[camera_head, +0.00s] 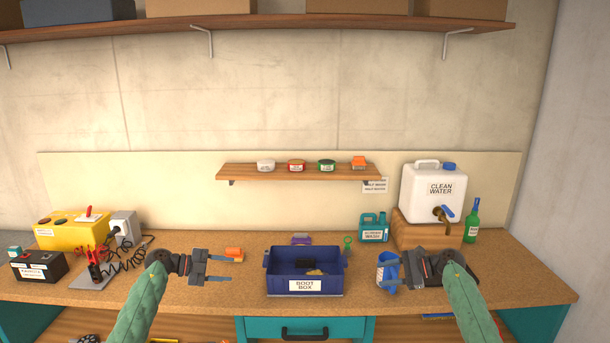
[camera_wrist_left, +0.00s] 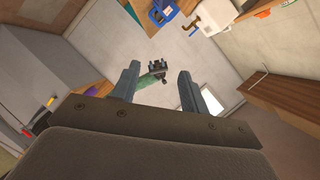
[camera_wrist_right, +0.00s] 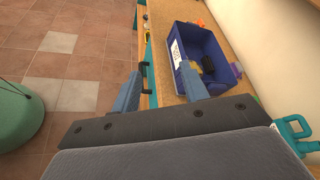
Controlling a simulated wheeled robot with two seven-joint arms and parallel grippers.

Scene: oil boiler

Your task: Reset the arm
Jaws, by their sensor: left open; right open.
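My left gripper (camera_head: 219,268) is open and empty, held in front of the bench to the left of the blue boot box. Its fingers also show spread in the left wrist view (camera_wrist_left: 158,85). An orange object (camera_head: 234,254) shows just behind its fingertips. My right gripper (camera_head: 385,272) is open, to the right of the boot box. A blue and white jug (camera_head: 387,262) shows behind its fingers in the head view. The right wrist view shows nothing between its spread fingers (camera_wrist_right: 165,90). The boot box (camera_head: 305,286) holds a dark item and a yellowish item.
The bench (camera_head: 220,290) carries a yellow charger (camera_head: 72,230) and a dark battery (camera_head: 38,266) at left. A clean water tank (camera_head: 432,190), a green bottle (camera_head: 472,222) and a teal screen wash jug (camera_head: 373,228) stand at right. A small wall shelf (camera_head: 298,172) holds several tins.

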